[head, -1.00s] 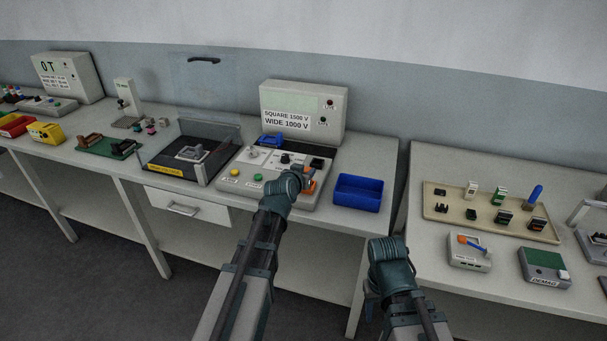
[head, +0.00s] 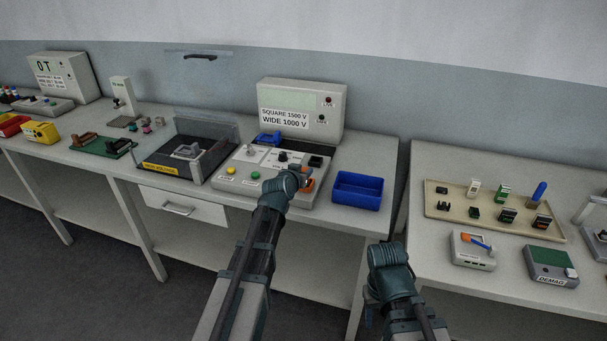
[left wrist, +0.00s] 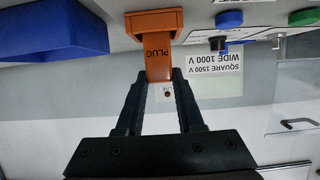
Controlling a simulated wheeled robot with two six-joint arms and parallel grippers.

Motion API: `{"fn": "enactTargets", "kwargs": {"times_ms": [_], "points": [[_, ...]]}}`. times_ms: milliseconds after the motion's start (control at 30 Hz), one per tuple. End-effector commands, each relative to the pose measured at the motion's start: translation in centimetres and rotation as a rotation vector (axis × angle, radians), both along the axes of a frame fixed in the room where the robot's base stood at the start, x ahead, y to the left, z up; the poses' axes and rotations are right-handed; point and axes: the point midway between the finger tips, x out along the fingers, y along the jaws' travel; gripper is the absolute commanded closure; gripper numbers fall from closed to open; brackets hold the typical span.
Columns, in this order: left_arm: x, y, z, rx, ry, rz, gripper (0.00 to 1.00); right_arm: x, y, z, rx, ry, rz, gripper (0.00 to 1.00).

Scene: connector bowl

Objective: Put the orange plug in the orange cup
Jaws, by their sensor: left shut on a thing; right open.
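The orange plug (left wrist: 157,58), marked PLUG, is between the two fingers of my left gripper (left wrist: 158,80) in the left wrist view, which is upside down. Its far end meets the wider orange cup (left wrist: 153,20) on the test panel. I cannot tell how deep it sits. In the head view my left gripper (head: 300,178) is over the panel's right front part, and my wrist hides most of the plug and cup; a bit of orange (head: 307,186) shows beside it. My right gripper (head: 370,315) is low at the front, empty, its fingers mostly hidden by the wrist.
The test panel (head: 240,185) carries buttons and knobs, with a display box (head: 300,100) behind. A blue bin (head: 358,190) stands just right of it. A black tray with a clear cover (head: 190,160) is to its left. The right table holds a beige tray (head: 435,212) and small devices.

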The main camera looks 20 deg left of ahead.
Motion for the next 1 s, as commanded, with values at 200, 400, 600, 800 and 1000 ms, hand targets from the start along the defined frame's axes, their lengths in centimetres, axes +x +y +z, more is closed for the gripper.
{"fn": "enactTargets", "kwargs": {"times_ms": [200, 400, 600, 800, 1000], "points": [[0.0, 0.0, -0.3, 0.000, 0.000, 0.000, 0.53, 0.0, 0.0, -0.3, 0.000, 0.000, 0.000, 0.50], [0.0, 0.0, -0.3, 0.000, 0.000, 0.000, 0.34, 0.0, 0.0, -0.3, 0.000, 0.000, 0.000, 0.50], [0.0, 0.0, -0.2, 0.000, 0.000, 0.000, 0.34, 0.0, 0.0, -0.2, 0.000, 0.000, 0.000, 0.50], [-0.5, 0.0, 0.3, 0.000, 0.000, 0.000, 0.34, 0.0, 0.0, 0.3, 0.000, 0.000, 0.000, 0.50], [-3.3, 0.1, 1.5, 0.001, 0.000, 0.001, 0.34, 0.0, 0.0, 1.5, 0.000, 0.000, 0.000, 0.50]]}}
